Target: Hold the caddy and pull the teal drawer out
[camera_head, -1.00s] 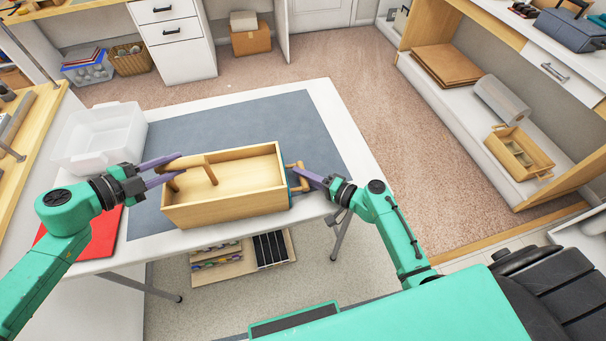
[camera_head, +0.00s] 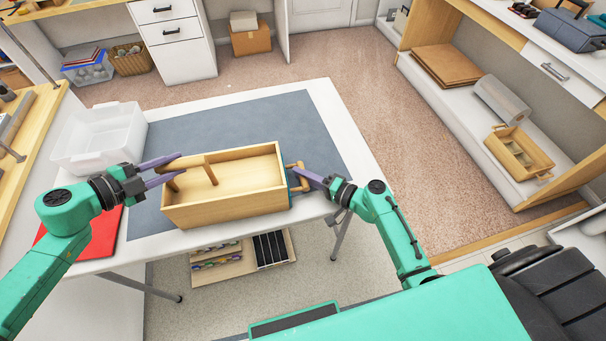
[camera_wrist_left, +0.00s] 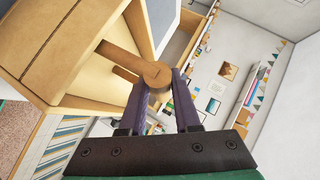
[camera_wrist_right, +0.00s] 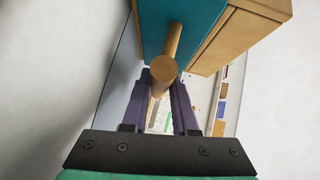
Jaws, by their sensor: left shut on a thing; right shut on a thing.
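The caddy (camera_head: 225,209) is a pale wooden open box with an upright dowel inside, lying on the table's grey mat. My left gripper (camera_head: 178,163) is at its left end, shut on the caddy's round wooden handle (camera_wrist_left: 157,73). The teal drawer (camera_wrist_right: 199,22) shows at the caddy's right end, only as a thin strip in the head view (camera_head: 291,184). My right gripper (camera_head: 302,176) is shut on the drawer's wooden handle (camera_wrist_right: 163,68). The drawer's inside is hidden, and I cannot tell whether it stands out at all.
A clear plastic bin (camera_head: 97,140) stands at the table's left back, and a red sheet (camera_head: 103,230) lies at the left front. The grey mat (camera_head: 262,117) behind the caddy is bare. A low shelf (camera_head: 470,125) with a small wooden box (camera_head: 518,151) is off to the right.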

